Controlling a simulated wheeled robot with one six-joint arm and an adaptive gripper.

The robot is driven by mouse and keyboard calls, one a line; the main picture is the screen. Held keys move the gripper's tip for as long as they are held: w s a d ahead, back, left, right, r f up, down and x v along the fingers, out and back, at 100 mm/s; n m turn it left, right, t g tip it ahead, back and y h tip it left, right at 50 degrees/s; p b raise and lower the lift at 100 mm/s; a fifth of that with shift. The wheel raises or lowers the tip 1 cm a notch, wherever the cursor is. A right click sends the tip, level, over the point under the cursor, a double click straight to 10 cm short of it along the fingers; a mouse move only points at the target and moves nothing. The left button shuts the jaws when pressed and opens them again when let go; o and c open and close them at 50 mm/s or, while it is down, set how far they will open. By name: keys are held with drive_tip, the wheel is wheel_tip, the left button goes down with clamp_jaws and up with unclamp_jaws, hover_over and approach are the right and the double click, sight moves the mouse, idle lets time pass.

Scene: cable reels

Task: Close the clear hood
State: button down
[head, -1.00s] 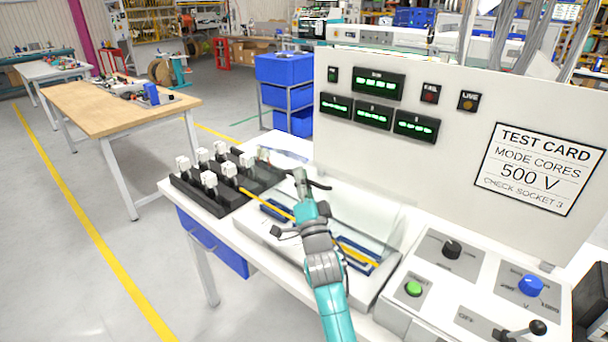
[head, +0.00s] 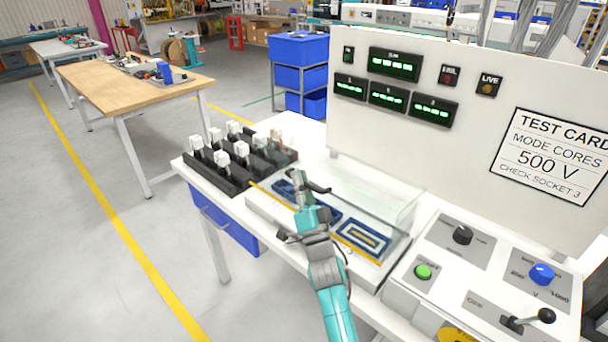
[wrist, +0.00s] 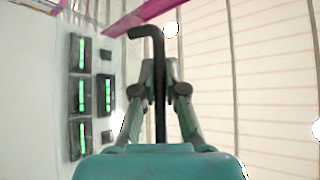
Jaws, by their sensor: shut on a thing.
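In the wrist view my gripper (wrist: 160,75) is shut on a black hooked rod (wrist: 160,105), whose bent end sticks out past the fingertips. The rod does not clearly touch the hood. The hood is not in the wrist view.
Black sockets with white plugs (head: 224,158) stand left of the bed. The upright panel (head: 440,150) with green displays rises behind. A console with a green button (head: 423,271), a blue knob (head: 541,273) and a lever (head: 530,320) is at right.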

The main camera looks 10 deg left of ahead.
drive_tip(key=shift+s+a, duration=0.1)
idle(0.3)
drive_tip(key=c, duration=1.5)
unclamp_jaws()
drive_tip(key=shift+f, duration=0.1)
drive_tip(key=v, duration=1.2)
drive_tip(key=shift+f, duration=0.1)
